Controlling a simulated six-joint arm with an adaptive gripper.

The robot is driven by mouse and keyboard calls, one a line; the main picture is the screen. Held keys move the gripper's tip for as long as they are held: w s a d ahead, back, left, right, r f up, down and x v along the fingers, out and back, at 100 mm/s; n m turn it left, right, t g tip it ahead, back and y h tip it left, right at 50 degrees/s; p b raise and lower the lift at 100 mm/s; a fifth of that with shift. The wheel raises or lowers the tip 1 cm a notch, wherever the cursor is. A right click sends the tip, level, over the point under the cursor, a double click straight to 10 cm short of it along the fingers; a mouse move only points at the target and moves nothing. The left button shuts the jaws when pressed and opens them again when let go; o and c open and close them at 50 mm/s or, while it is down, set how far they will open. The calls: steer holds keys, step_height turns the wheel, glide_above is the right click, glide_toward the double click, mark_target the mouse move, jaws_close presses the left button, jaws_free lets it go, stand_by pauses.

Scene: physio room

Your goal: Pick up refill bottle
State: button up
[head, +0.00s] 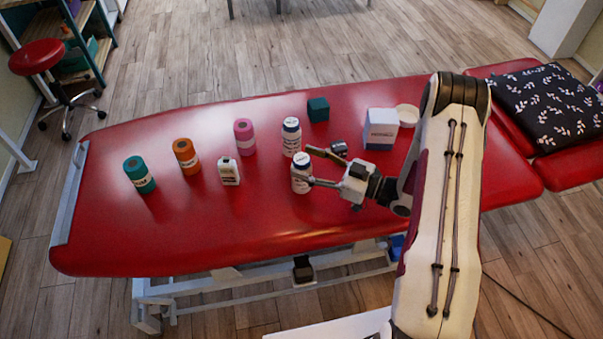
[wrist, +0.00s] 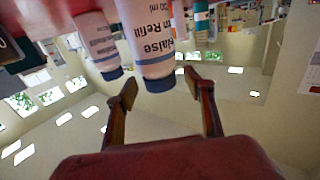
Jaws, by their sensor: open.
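A white refill bottle (head: 301,185) with a blue-banded cap stands upright on the red treatment table (head: 240,215). In the wrist view the bottle (wrist: 150,35) appears upside down, and its label reads "Refill". My gripper (head: 309,166) is open and points left at this bottle, one finger toward each side. In the wrist view the bottle's cap lies between the fingertips (wrist: 161,82). I cannot tell whether either finger touches it. A similar white bottle (head: 291,142) stands just behind; it also shows left of the refill bottle in the wrist view (wrist: 96,42).
Teal (head: 139,176), orange (head: 187,157) and pink (head: 244,138) rolls and a small white bottle (head: 229,172) stand to the left. A teal cube (head: 318,109), a white box (head: 380,130) and a white round item (head: 407,114) are behind. The table's front left is clear.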

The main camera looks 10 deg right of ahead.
steer(key=shift+x, duration=0.95)
jaws_close()
